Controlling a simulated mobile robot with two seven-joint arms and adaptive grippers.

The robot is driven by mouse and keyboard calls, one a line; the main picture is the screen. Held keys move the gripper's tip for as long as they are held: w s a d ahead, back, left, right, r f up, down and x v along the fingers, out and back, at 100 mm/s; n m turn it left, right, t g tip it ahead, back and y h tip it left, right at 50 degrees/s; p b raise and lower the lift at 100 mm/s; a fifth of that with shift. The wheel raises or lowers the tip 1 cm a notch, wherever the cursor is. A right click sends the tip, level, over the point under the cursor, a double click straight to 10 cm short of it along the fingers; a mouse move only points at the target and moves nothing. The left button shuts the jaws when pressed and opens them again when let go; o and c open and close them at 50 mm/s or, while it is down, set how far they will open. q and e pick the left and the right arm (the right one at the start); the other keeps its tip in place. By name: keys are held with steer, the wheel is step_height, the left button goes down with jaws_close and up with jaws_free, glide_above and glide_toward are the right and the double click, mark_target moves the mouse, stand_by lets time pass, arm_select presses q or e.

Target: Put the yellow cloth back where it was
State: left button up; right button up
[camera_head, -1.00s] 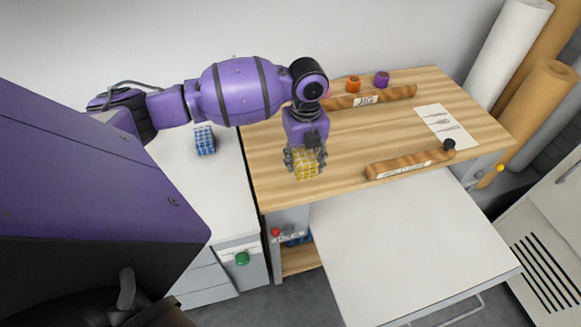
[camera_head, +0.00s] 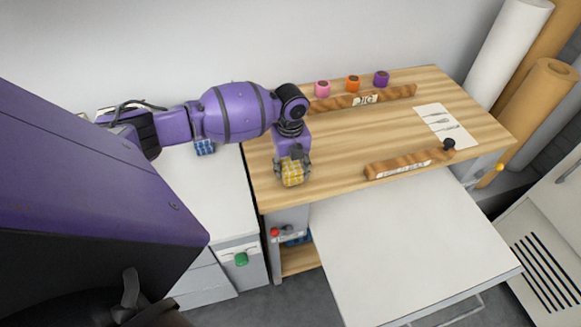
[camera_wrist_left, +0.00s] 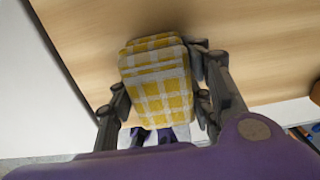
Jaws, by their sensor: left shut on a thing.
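The yellow checked cloth (camera_head: 292,173) is folded and held between the fingers of my left gripper (camera_head: 293,170), over the front left part of the wooden table (camera_head: 345,150). In the left wrist view the yellow cloth (camera_wrist_left: 158,85) sits between both fingers of the left gripper (camera_wrist_left: 160,95), with wood behind it. I cannot tell its exact height above the wood. A blue checked cloth (camera_head: 204,148) lies on the white counter at left, partly hidden by my arm. My right gripper is not in view.
Pink (camera_head: 322,88), orange (camera_head: 353,83) and purple (camera_head: 381,79) pots stand at the table's back. Wooden bars labelled JIG (camera_head: 400,93) and in front (camera_head: 410,163) lie on the table. A paper sheet (camera_head: 445,127) lies at right. The white counter (camera_head: 205,190) has free room.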

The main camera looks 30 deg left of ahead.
mark_target(290, 162)
arm_select(q)
steer(key=shift+f, duration=0.25)
steer(key=o, duration=1.1)
steer(key=shift+r, duration=0.1)
step_height(290, 162, up, 12)
steer(key=shift+r, duration=0.2)
